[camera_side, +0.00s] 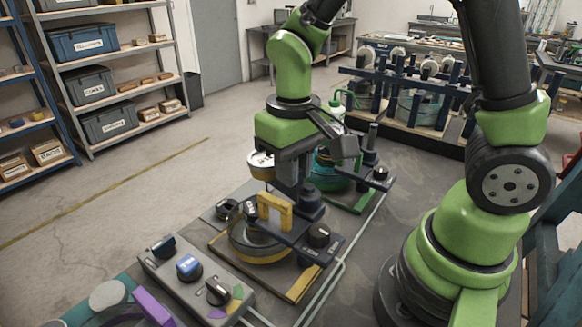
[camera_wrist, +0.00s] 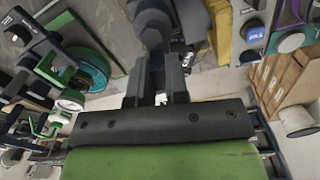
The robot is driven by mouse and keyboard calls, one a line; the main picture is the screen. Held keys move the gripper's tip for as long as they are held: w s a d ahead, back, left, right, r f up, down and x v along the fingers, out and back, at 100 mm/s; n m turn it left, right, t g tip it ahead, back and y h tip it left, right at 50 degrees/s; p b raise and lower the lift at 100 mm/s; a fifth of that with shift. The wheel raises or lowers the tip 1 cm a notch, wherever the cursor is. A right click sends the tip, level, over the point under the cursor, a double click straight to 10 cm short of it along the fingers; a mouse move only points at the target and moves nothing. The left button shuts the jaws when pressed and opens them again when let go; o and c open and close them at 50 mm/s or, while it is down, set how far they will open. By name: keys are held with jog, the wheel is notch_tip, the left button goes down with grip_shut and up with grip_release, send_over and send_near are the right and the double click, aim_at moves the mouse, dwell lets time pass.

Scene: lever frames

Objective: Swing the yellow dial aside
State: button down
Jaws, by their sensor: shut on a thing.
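The yellow dial unit (camera_side: 262,246) is a round grey drum with yellow trim, on a yellow-edged base in the middle of the side view. A yellow bridge-shaped piece (camera_side: 275,210) stands over it. A dark blue bar crosses the unit and carries an upright dark post (camera_side: 309,207). My gripper (camera_side: 303,192) points down, shut on this post at the bar, right behind the yellow bridge. In the wrist view, the gripper's fingers (camera_wrist: 160,80) reach toward the dark rounded post (camera_wrist: 152,28). The fingers hide part of the grip.
A green-based unit with a teal drum (camera_side: 327,172) stands close behind. A black knob (camera_side: 319,235) sits on the bar's right end.

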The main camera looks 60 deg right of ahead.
jog(key=m, duration=0.1)
jog(key=d+m, duration=0.1)
jog(key=m, duration=0.1)
jog(key=shift+s+m, duration=0.2)
jog(key=shift+m, duration=0.1)
jog(key=shift+s+d+m, duration=0.3)
jog(key=shift+s+m, duration=0.15)
jog(key=shift+m, duration=1.35)
jog(key=shift+s+d+m, duration=0.25)
jog(key=shift+s+m, duration=0.15)
jog(key=shift+m, duration=1.4)
jog(key=shift+s+d+m, duration=0.3)
jog(key=shift+s+m, duration=0.15)
jog(key=shift+m, duration=1.35)
jog(key=c, duration=1.1)
grip_release()
jog(key=shift+r, duration=0.15)
notch_tip(320, 180, up, 10)
jog(key=shift+f, duration=0.15)
